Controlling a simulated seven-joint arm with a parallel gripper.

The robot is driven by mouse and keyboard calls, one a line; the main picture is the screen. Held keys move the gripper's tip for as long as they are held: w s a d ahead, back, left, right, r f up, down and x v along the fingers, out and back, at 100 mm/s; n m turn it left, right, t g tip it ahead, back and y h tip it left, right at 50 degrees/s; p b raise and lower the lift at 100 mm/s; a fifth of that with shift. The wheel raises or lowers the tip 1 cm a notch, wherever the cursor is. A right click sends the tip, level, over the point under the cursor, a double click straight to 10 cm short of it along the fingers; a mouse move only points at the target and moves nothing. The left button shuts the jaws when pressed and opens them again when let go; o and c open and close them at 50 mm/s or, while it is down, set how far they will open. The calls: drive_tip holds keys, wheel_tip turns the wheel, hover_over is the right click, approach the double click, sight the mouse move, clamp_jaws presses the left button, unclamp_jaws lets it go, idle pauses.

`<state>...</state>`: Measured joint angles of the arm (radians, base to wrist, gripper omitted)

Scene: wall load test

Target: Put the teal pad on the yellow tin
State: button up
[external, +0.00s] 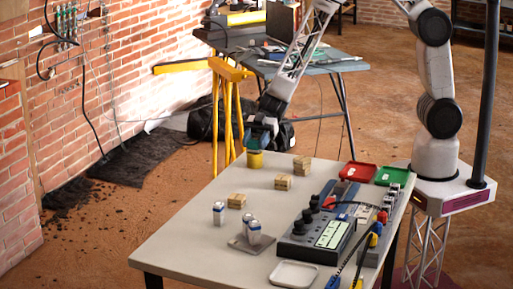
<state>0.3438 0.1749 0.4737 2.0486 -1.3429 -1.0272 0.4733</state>
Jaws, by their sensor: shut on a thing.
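The yellow tin (254,161) stands upright near the far left edge of the table. The teal pad (258,142) shows as a small blue-teal shape right over the tin's top. My gripper (263,128) points down above the tin and is shut on the pad. The pad and tin rim overlap in this view, so I cannot tell whether they touch. The fingertips are small and dark here, and partly hide the pad.
The table's left front is clear.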

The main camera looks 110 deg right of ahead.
drive_tip(key=shift+f, duration=0.15)
drive_tip(key=o, duration=0.9)
drive_tip(key=shift+r, duration=0.2)
drive_tip(key=v, duration=1.2)
drive_tip(key=shift+f, duration=0.15)
